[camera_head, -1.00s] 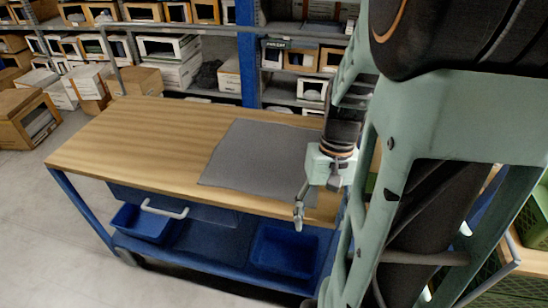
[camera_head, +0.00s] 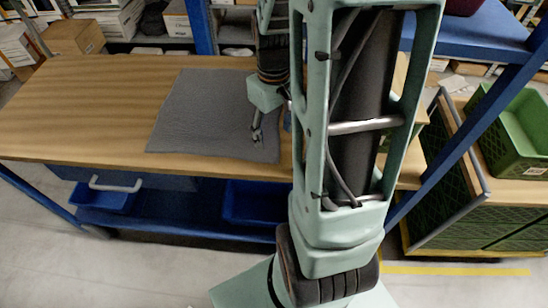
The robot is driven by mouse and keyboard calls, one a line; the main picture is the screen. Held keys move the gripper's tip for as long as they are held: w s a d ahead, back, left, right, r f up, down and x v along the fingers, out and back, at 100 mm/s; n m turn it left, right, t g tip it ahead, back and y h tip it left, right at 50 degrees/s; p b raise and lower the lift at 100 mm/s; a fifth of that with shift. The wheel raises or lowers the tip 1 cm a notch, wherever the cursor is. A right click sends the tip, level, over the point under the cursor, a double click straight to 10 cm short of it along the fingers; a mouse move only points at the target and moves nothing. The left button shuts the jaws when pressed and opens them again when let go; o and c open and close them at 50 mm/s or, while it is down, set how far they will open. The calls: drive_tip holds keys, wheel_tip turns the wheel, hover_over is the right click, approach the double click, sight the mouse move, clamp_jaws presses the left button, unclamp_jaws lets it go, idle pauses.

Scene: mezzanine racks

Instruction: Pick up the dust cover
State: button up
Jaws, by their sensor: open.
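A grey cloth-like sheet (camera_head: 195,115), which looks like the dust cover, lies flat on the wooden top of a blue workbench (camera_head: 90,95). My gripper (camera_head: 257,136) is open, with its fingers pointing down over the right part of the sheet. I cannot tell whether the fingertips touch the sheet. My arm hides the bench top to the right of the sheet.
The left of the bench top is clear. Blue bins (camera_head: 102,196) sit on the bench's lower shelf. A green crate (camera_head: 515,130) stands at the right beside a blue post. Racks with boxes (camera_head: 75,37) stand behind the bench.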

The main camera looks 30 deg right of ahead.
sight(274, 160)
wheel_tip(274, 160, down, 9)
drive_tip(key=b, duration=0.6)
drive_tip(key=shift+r, duration=0.1)
drive_tip(key=shift+f+b, duration=0.25)
drive_tip(key=shift+b, duration=0.15)
drive_tip(key=c, duration=0.4)
drive_tip(key=shift+c, duration=1)
drive_tip(key=shift+s, duration=0.1)
drive_tip(key=shift+c, duration=1)
